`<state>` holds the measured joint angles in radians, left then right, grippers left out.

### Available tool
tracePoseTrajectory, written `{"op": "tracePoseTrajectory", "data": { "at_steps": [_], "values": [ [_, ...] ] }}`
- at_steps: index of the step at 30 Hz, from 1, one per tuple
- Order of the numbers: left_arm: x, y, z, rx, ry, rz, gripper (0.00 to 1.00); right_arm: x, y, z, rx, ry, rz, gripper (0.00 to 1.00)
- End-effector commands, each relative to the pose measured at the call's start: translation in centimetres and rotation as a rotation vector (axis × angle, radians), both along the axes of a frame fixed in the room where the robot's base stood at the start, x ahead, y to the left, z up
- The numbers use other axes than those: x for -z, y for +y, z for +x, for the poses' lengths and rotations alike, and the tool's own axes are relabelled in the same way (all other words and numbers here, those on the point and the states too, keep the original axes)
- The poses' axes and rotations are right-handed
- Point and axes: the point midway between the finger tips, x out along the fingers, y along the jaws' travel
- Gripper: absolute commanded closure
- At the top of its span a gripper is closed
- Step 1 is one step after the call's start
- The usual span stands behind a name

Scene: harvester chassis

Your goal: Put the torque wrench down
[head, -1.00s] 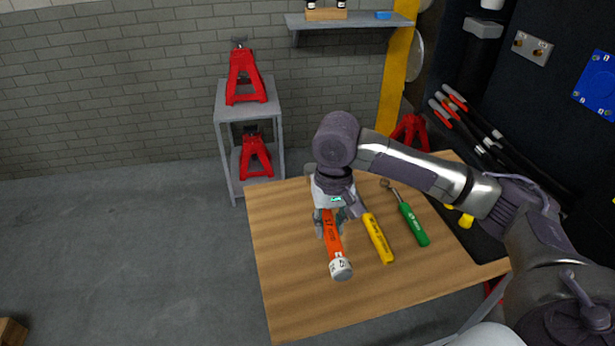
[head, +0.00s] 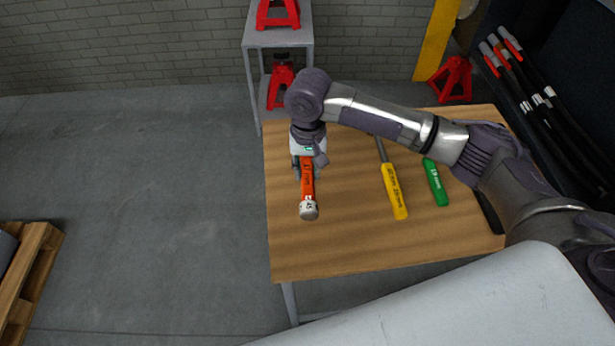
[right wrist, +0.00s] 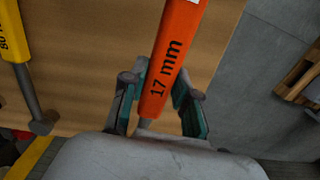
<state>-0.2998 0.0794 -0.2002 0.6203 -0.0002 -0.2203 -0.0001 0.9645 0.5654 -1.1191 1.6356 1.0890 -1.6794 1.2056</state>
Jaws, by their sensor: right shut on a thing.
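The torque wrench (head: 308,190) has an orange handle with a white end cap that faces the front in the head view. The right wrist view shows "17 mm" on its handle (right wrist: 165,75). My right gripper (head: 308,168) is shut on the wrench, with its teal-padded fingers (right wrist: 160,95) on either side of it. The wrench is over the left part of the wooden table (head: 340,245); whether it touches the top I cannot tell. Its head is hidden by the gripper. My left gripper is not in view.
A yellow-handled tool (head: 394,190) and a green-handled tool (head: 435,183) lie right of the wrench. Bare tabletop lies in front and between. A grey shelf (head: 278,38) with red jack stands (head: 280,82) stands behind. A wooden pallet (head: 28,270) is on the floor at left.

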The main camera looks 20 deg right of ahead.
Motion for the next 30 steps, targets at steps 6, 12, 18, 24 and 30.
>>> {"op": "tracePoseTrajectory", "data": {
  "at_steps": [6,12,18,24,30],
  "values": [
    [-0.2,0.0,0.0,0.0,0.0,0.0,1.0,2.5,0.0,0.1,0.001,-0.002,-0.002,1.0],
    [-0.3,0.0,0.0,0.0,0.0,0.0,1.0,3.9,0.0,0.1,-0.001,-0.003,0.0,1.0],
    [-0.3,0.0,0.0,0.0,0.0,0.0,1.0,3.9,0.0,0.1,-0.001,-0.003,0.0,1.0],
    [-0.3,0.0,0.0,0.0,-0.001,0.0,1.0,4.2,0.0,0.0,-0.001,-0.001,0.0,0.54],
    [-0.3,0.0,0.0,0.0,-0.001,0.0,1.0,4.2,0.0,0.0,0.0,-0.001,-0.001,0.45]
  ]
}}
